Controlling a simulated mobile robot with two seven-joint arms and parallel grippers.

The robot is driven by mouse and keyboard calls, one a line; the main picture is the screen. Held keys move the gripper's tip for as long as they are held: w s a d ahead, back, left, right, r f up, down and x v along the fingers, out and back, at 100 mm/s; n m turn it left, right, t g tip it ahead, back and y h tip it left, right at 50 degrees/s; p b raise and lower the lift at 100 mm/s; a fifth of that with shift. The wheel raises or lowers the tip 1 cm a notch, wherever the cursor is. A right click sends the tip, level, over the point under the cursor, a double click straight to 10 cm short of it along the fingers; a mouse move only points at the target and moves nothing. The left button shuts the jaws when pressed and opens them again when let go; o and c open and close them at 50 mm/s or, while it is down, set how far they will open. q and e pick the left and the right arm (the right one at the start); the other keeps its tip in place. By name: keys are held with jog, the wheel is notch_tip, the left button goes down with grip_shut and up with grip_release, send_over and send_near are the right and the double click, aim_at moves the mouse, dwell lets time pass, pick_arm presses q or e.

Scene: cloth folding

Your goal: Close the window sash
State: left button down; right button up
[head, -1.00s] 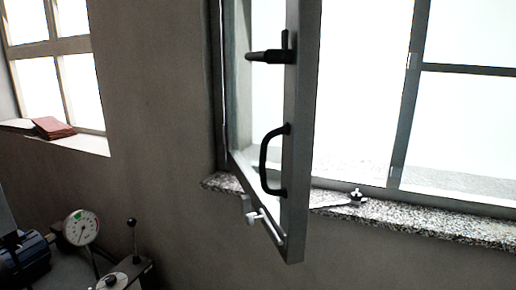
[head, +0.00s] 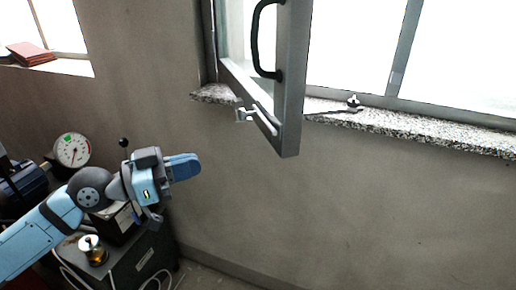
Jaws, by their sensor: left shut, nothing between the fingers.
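The window sash (head: 292,85) stands swung open into the room, its grey frame edge toward me. Its black handle (head: 257,40) is on the inner side near the top of the head view. A metal stay fitting (head: 246,114) sits at its bottom rail. My left gripper (head: 198,166) is shut and empty, to the left of and below the sash's lower corner, apart from it. My right gripper is not in view.
A speckled stone sill (head: 430,131) runs under the window, with a stay peg (head: 353,102) on it. A machine with a dial gauge (head: 71,150) stands at lower left, under my left arm. Red books (head: 31,54) lie on the other sill. The wall below the sash is clear.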

pick_arm(q)
notch_tip(320, 180, up, 3)
jog(key=s+g, duration=0.1)
jog(key=m+p, duration=0.1)
jog(key=p, duration=0.5)
send_near(271, 138)
jog(key=shift+h, duration=0.3)
jog(key=x, duration=0.6)
jog(key=shift+w+d+f, duration=0.1)
jog(key=shift+w+d, duration=0.15)
jog(key=shift+w+d+f, duration=0.1)
jog(key=shift+w+d, duration=0.1)
jog(key=shift+d, duration=0.15)
